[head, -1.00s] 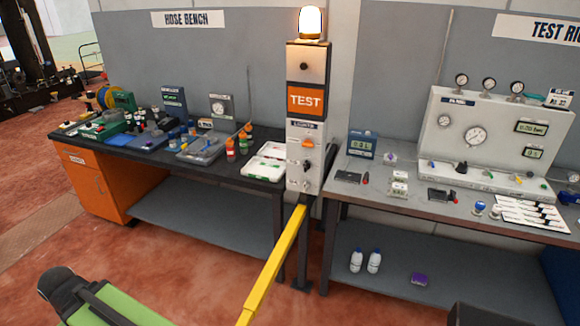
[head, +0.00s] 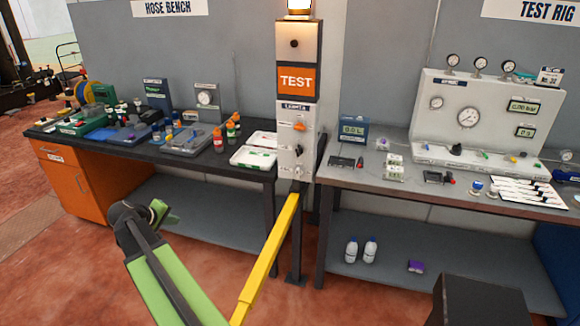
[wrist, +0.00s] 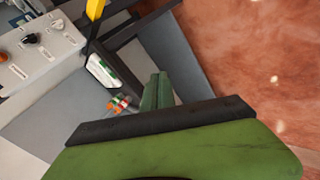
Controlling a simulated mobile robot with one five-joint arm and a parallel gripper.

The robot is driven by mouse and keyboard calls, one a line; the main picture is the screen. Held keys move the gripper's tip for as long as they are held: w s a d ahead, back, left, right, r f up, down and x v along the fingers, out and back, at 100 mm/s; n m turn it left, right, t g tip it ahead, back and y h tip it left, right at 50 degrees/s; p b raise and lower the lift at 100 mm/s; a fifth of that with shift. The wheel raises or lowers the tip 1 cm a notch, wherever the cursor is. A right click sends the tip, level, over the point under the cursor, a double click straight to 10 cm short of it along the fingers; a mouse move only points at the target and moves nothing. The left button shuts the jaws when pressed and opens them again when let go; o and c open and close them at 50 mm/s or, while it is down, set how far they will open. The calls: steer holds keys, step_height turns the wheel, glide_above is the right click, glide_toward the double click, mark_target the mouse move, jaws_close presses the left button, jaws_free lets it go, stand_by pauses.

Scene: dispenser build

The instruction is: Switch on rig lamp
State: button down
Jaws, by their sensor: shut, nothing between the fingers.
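A grey post carries an orange TEST sign (head: 296,81) and a lamp (head: 300,5) on top, which glows and is cut off by the frame edge. Below the sign, a pale switch panel (head: 288,161) has an orange knob (head: 299,126), a dark knob (head: 297,149) and a white knob (head: 298,172), one above the other. In the wrist view the white knob (wrist: 57,24) and dark knob (wrist: 30,38) show at upper left; small labels are unreadable. My gripper (wrist: 158,77) is shut and empty, apart from the panel; in the head view it is left of the post.
A yellow bar (head: 270,252) slopes from below the panel toward me. The hose bench (head: 235,168) with bottles and trays stands left, the test rig bench (head: 400,190) with gauges right. Red floor (head: 330,305) is open in front.

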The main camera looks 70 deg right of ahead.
mark_target(298, 151)
steer(key=s+d+r+g+h+b, duration=0.1)
steer(key=s+d, duration=0.5)
steer(key=d, duration=0.6)
steer(key=s+d+r+n+g+h+b, duration=0.1)
steer(key=s+d+r+h+b, duration=0.2)
steer(key=s+d, duration=0.4)
steer(key=s+d+r+g+h+b, duration=0.2)
steer(key=s+d, duration=0.5)
steer(key=d, duration=1.1)
steer(key=shift+d+r+h+b, duration=0.2)
steer(key=shift+r+h+b, duration=0.3)
steer(key=shift+h+b, duration=0.55)
steer(key=shift+h, duration=0.25)
steer(key=d, duration=0.3)
steer(key=s+d, duration=0.1)
steer(key=d, duration=0.6)
steer(key=shift+s+d, duration=0.15)
steer(key=shift+s, duration=0.2)
steer(key=s, duration=0.3)
steer(key=shift+a, duration=0.2)
steer(key=shift+s, duration=0.55)
